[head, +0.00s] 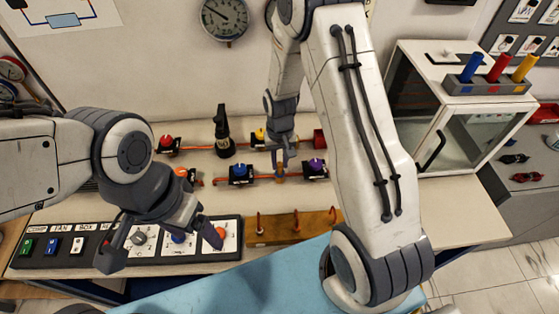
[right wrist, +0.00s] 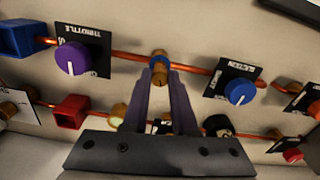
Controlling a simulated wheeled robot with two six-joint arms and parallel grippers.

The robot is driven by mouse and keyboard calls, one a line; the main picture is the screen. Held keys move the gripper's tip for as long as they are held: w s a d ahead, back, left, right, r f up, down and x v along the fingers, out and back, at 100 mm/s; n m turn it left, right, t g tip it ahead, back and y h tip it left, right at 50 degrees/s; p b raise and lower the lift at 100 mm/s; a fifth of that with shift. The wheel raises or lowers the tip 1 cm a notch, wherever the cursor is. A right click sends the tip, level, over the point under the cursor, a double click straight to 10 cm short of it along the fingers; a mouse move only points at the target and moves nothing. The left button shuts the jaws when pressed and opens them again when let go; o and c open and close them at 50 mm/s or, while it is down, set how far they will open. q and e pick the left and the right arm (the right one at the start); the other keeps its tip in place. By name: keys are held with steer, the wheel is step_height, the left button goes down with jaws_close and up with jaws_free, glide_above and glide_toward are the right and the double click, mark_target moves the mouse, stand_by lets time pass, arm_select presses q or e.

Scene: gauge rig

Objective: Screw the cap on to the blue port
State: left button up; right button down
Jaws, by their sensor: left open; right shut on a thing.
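My right gripper (right wrist: 160,76) is shut on a small brass-coloured cap (right wrist: 160,75) in the right wrist view. The blue port (right wrist: 159,60), a blue ring on the copper pipe, lies right beyond the cap and in line with it. I cannot tell whether the cap touches the port or is threaded on it; the fingers hide part of both. In the head view my right gripper (head: 281,162) points down at the pipe between the blue and purple knobs. My left gripper (head: 150,238) is open and empty above the switch panel.
A purple knob (right wrist: 72,58) and a blue knob (right wrist: 239,92) flank the port. A switch panel (head: 70,246) and a wooden hook board (head: 275,233) lie in front. A white glass-doored cabinet (head: 440,125) stands at right.

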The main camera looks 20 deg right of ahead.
steer(key=shift+f+b, duration=0.4)
steer(key=shift+f, duration=0.25)
steer(key=shift+f, duration=0.15)
stand_by(0.7)
steer(key=m, duration=0.4)
steer(key=shift+m, duration=0.6)
steer(key=m, duration=0.5)
steer(key=shift+p, duration=0.4)
steer(key=m, duration=0.5)
steer(key=shift+s, duration=0.1)
